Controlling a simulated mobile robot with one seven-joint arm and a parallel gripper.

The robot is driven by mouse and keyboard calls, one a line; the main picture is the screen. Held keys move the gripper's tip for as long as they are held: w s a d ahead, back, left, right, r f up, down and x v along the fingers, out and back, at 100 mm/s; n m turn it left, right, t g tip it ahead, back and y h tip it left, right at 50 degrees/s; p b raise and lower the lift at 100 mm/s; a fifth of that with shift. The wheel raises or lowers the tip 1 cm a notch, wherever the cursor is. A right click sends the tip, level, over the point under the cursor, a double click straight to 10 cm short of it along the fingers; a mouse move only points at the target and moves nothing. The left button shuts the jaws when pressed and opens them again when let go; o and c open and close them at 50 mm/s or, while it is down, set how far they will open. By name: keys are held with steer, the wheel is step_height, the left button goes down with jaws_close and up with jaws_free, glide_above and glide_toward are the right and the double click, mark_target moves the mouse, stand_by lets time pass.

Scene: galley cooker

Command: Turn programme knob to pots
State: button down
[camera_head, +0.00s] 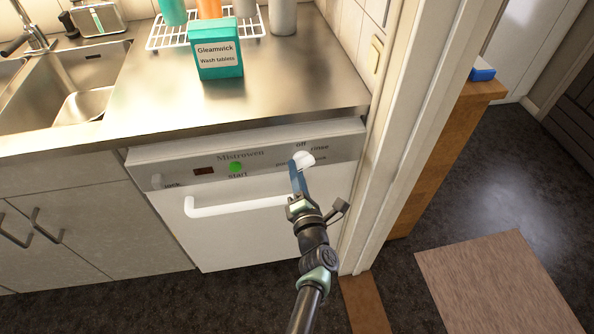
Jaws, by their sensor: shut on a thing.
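The white programme knob (306,158) is at the right end of the dishwasher's grey control panel. The words "off" and "rinse" show around it; other lettering below is partly hidden by my gripper. My gripper (297,166) reaches up from below with its blue fingers at the knob's left side, shut on it. Which mark the knob points to cannot be made out. The dishwasher (250,222) has a white door with a white handle (235,206), and the door is shut.
A green start button (236,167), a small dark display (204,171) and a lock knob (156,181) are left on the panel. A wash tablets box (218,50) and a white rack (168,42) stand on the counter above. A white door frame (394,130) rises close on the right.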

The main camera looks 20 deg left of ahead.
stand_by(0.3)
steer(key=c, duration=0.7)
jaws_free()
steer(key=p+v, duration=0.3)
steer(key=v, duration=1)
steer(key=shift+w, duration=0.1)
